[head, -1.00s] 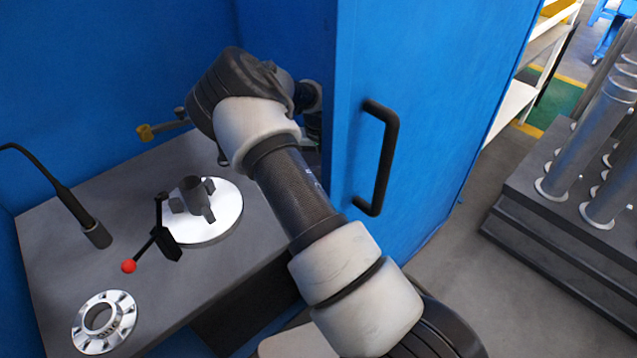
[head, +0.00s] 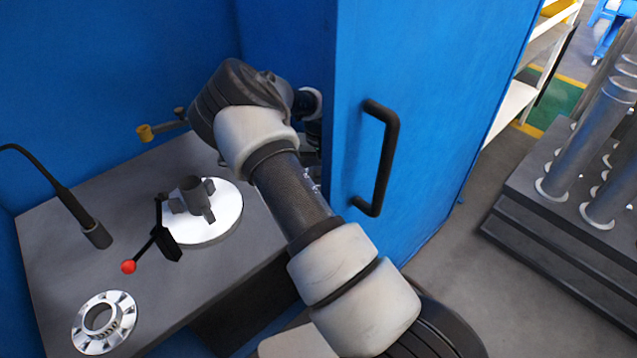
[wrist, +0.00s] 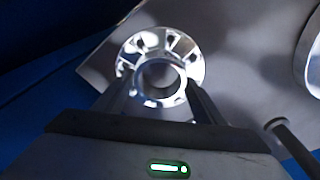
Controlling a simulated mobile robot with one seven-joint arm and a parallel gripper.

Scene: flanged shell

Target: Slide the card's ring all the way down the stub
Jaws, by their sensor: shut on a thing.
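No card shows in either view, and I cannot make out a stub. My gripper (wrist: 160,100) is shut on a shiny metal flanged ring (wrist: 187,47) in the wrist view. The ring has a round bore and several slots around its wide rim. A finger lies on each side of its narrower near end. In the head view my gripper is hidden behind my arm and the blue door.
In the head view, a similar slotted flange (head: 82,336) lies on the grey bench (head: 55,268). A dark chuck (head: 192,188) stands on a bright round plate (head: 225,228). A red-knobbed lever (head: 129,267), a lamp (head: 96,236) and the blue door's handle (head: 386,165) stand nearby.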

